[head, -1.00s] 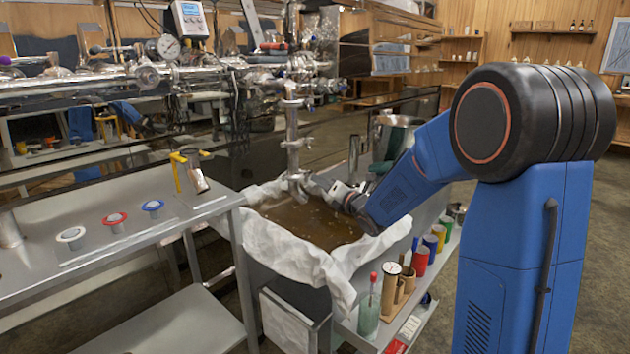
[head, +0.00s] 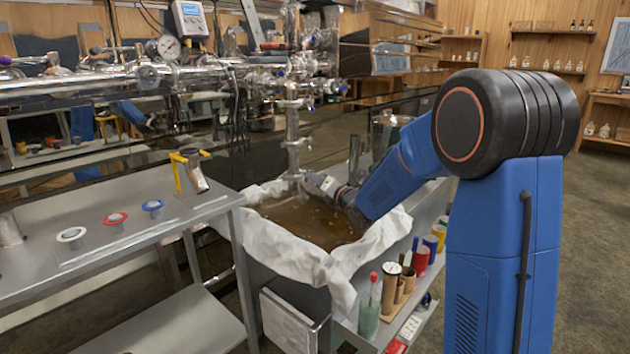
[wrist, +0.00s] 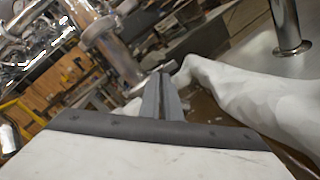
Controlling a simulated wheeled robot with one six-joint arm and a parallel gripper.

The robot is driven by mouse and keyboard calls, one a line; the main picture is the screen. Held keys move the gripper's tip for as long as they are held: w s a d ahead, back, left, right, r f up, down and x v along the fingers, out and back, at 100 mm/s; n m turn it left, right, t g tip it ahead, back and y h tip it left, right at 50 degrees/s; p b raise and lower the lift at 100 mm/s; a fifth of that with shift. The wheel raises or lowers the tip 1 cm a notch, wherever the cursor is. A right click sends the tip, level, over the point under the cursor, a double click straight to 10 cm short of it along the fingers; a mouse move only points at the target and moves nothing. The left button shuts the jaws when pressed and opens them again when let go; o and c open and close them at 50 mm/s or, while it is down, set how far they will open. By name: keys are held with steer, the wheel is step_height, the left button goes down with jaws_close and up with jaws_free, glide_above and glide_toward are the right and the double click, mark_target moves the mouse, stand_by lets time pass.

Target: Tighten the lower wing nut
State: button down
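A steel pipe (head: 292,125) hangs vertically over the lined pan in the head view, with clamp joints along it. The lower clamp joint (head: 295,143) shows as a wider ring; its wing nut is too small to make out. The pipe also shows at the upper left of the wrist view, with a clamp ring (wrist: 99,30). My gripper (head: 312,180) is beside the pipe's lower end, on its right, over the pan. In the wrist view my gripper's dark fingers (wrist: 163,80) lie side by side with almost no gap. Nothing shows between them. Whether they touch the pipe is unclear.
The pan's white cloth liner (head: 265,232) surrounds brown liquid (head: 310,222) below my gripper. A steel table (head: 85,265) with small strainers stands at left. A shelf with a bottle (head: 367,310) and several cups is at the pan's right. Pipework is above.

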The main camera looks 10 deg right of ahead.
steer(key=shift+m, duration=0.3)
steer(key=m, duration=2.5)
steer(key=shift+f+m, duration=0.15)
steer(key=shift+m, duration=0.15)
stand_by(0.4)
steer(key=c, duration=2)
jaws_free()
steer(key=shift+s, duration=0.1)
